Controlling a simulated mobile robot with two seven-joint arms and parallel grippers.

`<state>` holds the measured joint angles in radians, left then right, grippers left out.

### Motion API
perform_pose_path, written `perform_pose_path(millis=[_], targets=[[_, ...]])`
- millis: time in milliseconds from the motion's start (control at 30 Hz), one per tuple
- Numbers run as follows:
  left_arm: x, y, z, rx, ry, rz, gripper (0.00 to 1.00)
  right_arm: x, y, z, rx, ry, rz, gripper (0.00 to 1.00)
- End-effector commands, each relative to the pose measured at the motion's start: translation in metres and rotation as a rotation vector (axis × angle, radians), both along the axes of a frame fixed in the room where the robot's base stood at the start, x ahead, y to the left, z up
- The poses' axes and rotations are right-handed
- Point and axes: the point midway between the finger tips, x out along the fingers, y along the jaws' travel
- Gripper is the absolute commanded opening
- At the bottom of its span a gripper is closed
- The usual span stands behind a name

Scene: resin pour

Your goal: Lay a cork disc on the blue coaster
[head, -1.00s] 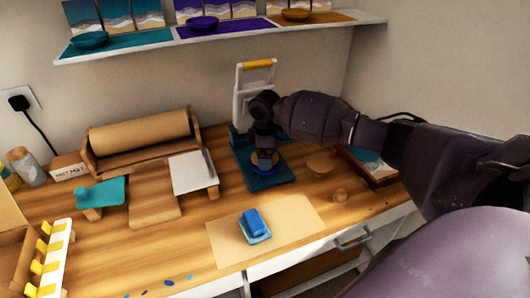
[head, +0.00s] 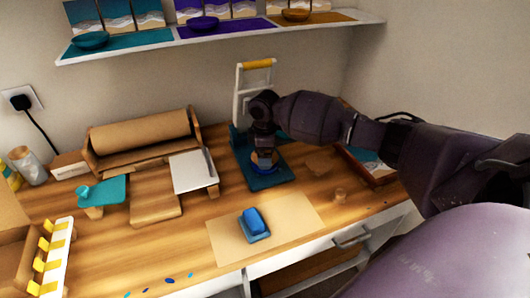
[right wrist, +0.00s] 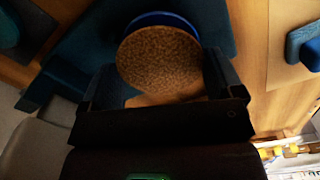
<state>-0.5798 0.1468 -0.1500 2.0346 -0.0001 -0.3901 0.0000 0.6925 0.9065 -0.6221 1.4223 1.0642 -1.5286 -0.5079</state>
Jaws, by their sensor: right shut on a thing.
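The blue coaster (head: 262,169) sits on the dark teal base of the press (head: 272,182), under my right gripper (head: 264,152). My right gripper is shut on a brown speckled cork disc (right wrist: 160,62), held between its fingers. In the right wrist view the disc covers most of the blue coaster (right wrist: 162,18), whose far rim shows past the disc. I cannot tell whether the disc touches the coaster. My left gripper is not in view.
The press's white frame with a yellow handle (head: 257,64) stands just behind. A flat brown piece (head: 319,165) and a small round wooden piece (head: 340,195) lie to the right. A blue block (head: 254,220) rests on a paper sheet (head: 292,212) in front. A framed tray (head: 368,160) stands farther right.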

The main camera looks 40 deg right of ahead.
Motion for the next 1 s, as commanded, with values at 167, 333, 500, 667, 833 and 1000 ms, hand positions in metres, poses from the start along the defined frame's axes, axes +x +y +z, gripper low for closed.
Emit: perform_pose_path(millis=[167, 333, 500, 667, 833, 1000], targets=[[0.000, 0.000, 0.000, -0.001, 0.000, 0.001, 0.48, 0.000, 0.000, -0.001, 0.001, 0.001, 0.000, 0.65], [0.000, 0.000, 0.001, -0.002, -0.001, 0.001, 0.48, 0.000, 0.001, -0.005, 0.001, 0.001, 0.000, 0.65], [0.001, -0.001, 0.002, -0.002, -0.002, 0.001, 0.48, 0.000, 0.001, -0.009, 0.001, 0.001, 0.000, 0.65], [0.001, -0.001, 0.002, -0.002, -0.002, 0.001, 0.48, 0.000, 0.000, -0.010, 0.001, 0.001, 0.000, 0.65], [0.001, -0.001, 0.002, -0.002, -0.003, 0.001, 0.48, 0.000, 0.000, -0.010, 0.000, 0.000, 0.000, 0.65], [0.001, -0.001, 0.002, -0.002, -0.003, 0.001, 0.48, 0.000, 0.000, -0.011, 0.000, 0.000, 0.000, 0.65]])
